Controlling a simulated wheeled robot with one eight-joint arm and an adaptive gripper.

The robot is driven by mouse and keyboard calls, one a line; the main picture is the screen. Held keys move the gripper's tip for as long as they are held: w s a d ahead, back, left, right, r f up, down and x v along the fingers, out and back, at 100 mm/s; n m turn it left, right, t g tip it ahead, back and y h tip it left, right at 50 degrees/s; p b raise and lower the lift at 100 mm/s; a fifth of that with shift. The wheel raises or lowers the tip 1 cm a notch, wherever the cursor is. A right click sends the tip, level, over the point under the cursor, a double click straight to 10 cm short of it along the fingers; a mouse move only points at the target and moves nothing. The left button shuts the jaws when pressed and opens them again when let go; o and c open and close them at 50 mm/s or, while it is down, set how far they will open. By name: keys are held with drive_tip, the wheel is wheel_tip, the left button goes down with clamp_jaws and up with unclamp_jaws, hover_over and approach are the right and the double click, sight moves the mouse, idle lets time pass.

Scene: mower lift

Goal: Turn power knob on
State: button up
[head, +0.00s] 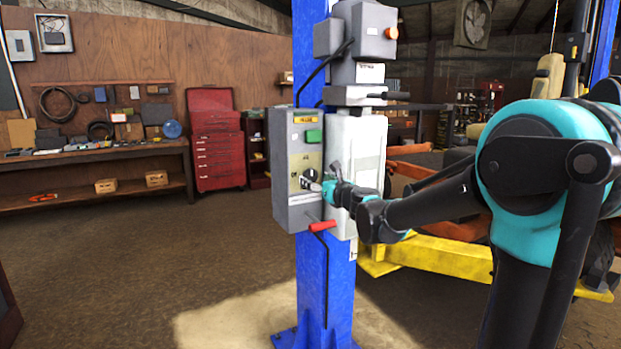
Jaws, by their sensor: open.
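A grey control box (283,198) is mounted on the blue lift column (326,292). The dark power knob (308,177) is on its front face, below a green button (313,136) and a yellow label. My gripper (318,186) is at the right side of the knob, with its fingertips close to it. The jaws are open. I cannot tell whether they touch the knob or lie around it. My arm reaches in from the right. The exact knob angle is too small to read.
A lever with a red handle (322,226) sticks out below the box. A white panel (365,150) is right of the box, and a grey motor unit (364,32) is above. Yellow lift parts (440,255) lie behind my arm. The floor at left is clear.

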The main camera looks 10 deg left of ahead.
sight(312, 177)
drive_tip(key=shift+x, duration=2)
drive_tip(key=c, duration=1.2)
drive_tip(key=shift+o, duration=0.2)
